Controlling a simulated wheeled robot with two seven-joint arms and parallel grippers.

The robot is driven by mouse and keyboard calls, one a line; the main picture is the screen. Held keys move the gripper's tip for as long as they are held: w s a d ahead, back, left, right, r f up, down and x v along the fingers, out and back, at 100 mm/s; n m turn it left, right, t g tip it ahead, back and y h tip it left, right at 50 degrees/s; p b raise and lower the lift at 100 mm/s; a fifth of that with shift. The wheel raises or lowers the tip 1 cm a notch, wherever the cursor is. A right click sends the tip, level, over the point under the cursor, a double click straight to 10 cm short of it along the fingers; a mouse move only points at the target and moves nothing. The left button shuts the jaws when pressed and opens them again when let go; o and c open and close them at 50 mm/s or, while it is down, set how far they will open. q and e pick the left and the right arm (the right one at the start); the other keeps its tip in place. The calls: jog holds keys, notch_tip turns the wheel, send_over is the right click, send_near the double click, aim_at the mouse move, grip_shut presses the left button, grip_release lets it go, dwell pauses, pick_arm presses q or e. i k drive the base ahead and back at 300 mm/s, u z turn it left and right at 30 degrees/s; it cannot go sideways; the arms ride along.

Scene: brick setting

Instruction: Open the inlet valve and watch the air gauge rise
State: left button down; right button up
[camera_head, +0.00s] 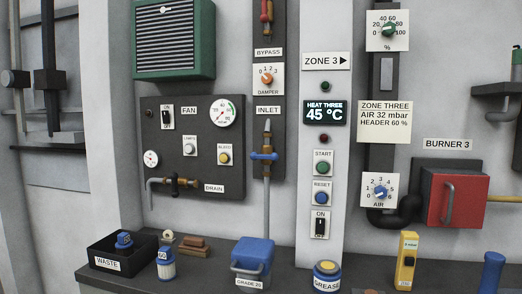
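The inlet valve (264,156) has a blue handle and a brass-coloured body on a vertical pipe, below the INLET label (268,110). Its handle lies level, across the pipe. A large round gauge (223,111) is on the dark fan panel to the left, and a small round gauge (151,158) is lower on it. Neither shows a readable air label. A sign (384,121) at right reads "AIR 32 mbar" and "HEADER 60 %". Neither of my grippers is in view.
The bench holds a dark waste bin (112,264), a blue box (252,262), a grease tub (327,276) and a yellow device (406,261). A drain valve (174,181) sticks out left of the inlet pipe. A red burner box (456,200) is at right.

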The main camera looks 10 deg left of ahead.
aim_at(253, 156)
jog(key=z, duration=1.65)
jog(key=i, duration=1.05)
jog(key=u, duration=1.6)
